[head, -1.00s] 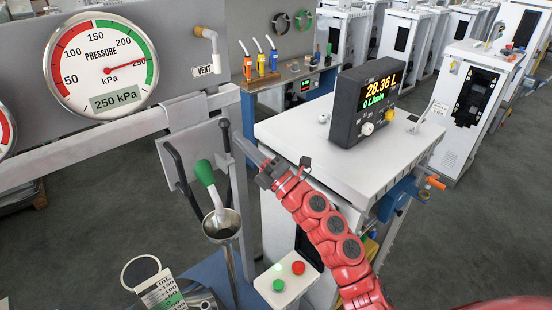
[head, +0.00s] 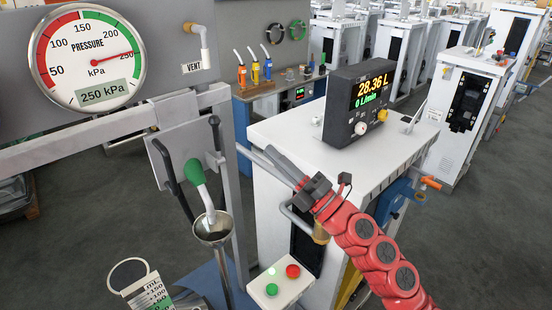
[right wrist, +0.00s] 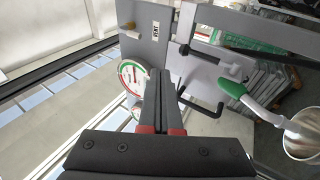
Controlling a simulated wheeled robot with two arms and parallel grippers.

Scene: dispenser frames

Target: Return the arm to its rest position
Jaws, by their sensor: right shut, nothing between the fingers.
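My right arm, red with dark round joint caps, comes in from the lower right of the head view. Its dark right gripper (head: 270,152) points up and left, in front of the white cabinet (head: 262,215) and to the right of the green-handled nozzle (head: 195,172). The fingers are together with nothing between them. In the right wrist view the closed fingers (right wrist: 160,75) point toward the grey panel, and the green handle (right wrist: 232,87) is apart from them on the right. My left gripper is not in view.
The nozzle hangs over a metal funnel (head: 213,228). A control box (head: 280,287) with green and red buttons is below my arm. A black meter (head: 358,105) reading 28.36 L stands on the cabinet. A pressure gauge (head: 88,57) shows 250 kPa.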

